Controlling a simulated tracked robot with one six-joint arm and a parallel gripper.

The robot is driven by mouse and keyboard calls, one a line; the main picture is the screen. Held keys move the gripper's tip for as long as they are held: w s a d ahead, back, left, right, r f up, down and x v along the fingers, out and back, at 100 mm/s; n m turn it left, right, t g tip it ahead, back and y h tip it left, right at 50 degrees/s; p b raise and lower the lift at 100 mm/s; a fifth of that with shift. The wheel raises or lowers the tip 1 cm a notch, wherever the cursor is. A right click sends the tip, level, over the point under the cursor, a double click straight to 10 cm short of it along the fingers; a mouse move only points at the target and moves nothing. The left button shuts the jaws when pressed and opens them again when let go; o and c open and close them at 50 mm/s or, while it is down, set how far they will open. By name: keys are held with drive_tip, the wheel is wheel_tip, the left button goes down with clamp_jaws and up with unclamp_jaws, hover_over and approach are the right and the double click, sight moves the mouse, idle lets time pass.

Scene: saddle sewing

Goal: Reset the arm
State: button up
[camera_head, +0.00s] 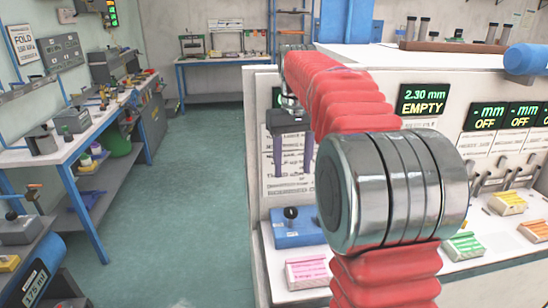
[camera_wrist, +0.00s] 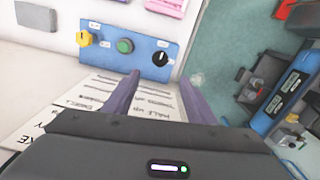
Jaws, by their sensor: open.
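My gripper (camera_head: 293,150) hangs at the end of my red-sleeved arm in the head view, pointing down in front of the white cabinet face with its printed notices. Its two purple fingers are apart with nothing between them. In the wrist view the purple fingers of my gripper (camera_wrist: 158,95) are spread, above a printed sheet and beside a blue control panel (camera_wrist: 125,45). My arm's large silver joint covers part of the counter in the head view.
The blue panel (camera_head: 297,228) sits on the white counter beside a pink block (camera_head: 307,272). Green (camera_head: 464,246) and yellow (camera_head: 507,203) blocks stand further right. A display reads 2.30 mm EMPTY (camera_head: 423,99). A workbench (camera_head: 70,150) lines the left. The green floor (camera_head: 190,190) between is clear.

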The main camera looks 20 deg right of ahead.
drive_tip(key=shift+m+t, duration=0.3)
drive_tip(key=shift+t, duration=0.2)
drive_tip(key=f, duration=0.2)
drive_tip(key=s+f, duration=0.1)
drive_tip(key=a+f, duration=0.1)
drive_tip(key=f, duration=0.1)
drive_tip(key=shift+s+a+f, duration=0.1)
drive_tip(key=shift+s+f, duration=0.15)
drive_tip(key=shift+f, duration=0.05)
drive_tip(key=s+a+f+t, duration=0.1)
drive_tip(key=s+a, duration=0.3)
drive_tip(key=s, duration=0.4)
drive_tip(key=s+a+f+n+t, duration=0.1)
drive_tip(key=s+a+t, duration=0.1)
drive_tip(key=s+a, duration=0.3)
drive_tip(key=s+a+f+n+t, duration=0.1)
drive_tip(key=s+a, duration=0.4)
drive_tip(key=s, duration=0.5)
drive_tip(key=shift+s+f+t, duration=0.3)
drive_tip(key=shift+s+f, duration=0.05)
drive_tip(key=shift+f, duration=0.05)
